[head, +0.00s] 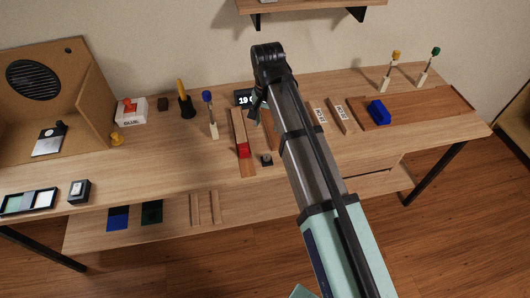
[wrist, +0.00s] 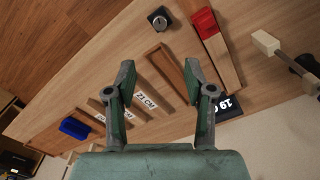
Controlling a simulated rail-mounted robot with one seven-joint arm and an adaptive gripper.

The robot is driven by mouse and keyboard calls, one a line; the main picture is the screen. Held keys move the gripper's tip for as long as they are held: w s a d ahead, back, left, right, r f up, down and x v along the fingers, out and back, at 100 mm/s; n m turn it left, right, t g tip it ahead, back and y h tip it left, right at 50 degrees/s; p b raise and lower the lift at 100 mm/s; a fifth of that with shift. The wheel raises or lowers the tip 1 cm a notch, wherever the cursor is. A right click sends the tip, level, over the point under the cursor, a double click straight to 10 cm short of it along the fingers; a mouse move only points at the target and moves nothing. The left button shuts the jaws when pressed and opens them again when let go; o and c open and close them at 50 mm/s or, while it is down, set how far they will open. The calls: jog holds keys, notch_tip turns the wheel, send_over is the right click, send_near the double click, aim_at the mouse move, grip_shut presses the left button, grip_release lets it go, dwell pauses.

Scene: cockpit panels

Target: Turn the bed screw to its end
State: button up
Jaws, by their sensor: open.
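No part is plainly marked as the bed screw, and I cannot tell for certain which one it is. A small dark block with a round pale top (head: 266,160) stands near the bench's front edge; it also shows at the top of the wrist view (wrist: 160,18). Beside it a red block (head: 243,150) sits on a wooden strip, also seen in the wrist view (wrist: 205,22). My gripper (wrist: 159,75) is open and empty above the bench, with a narrow wooden tray (wrist: 175,75) behind its fingers. In the head view my arm hides part of this area.
A small display reading 19 (head: 243,98) stands behind the strip. Labelled wooden pieces (head: 318,114) and a blue block on a board (head: 377,112) lie to the right. A blue-topped stick (head: 208,97) stands left of the strip.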

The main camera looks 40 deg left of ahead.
aim_at(267, 156)
notch_tip(267, 156, down, 17)
jog(key=p, duration=0.4)
jog(key=shift+r, duration=0.15)
grip_shut()
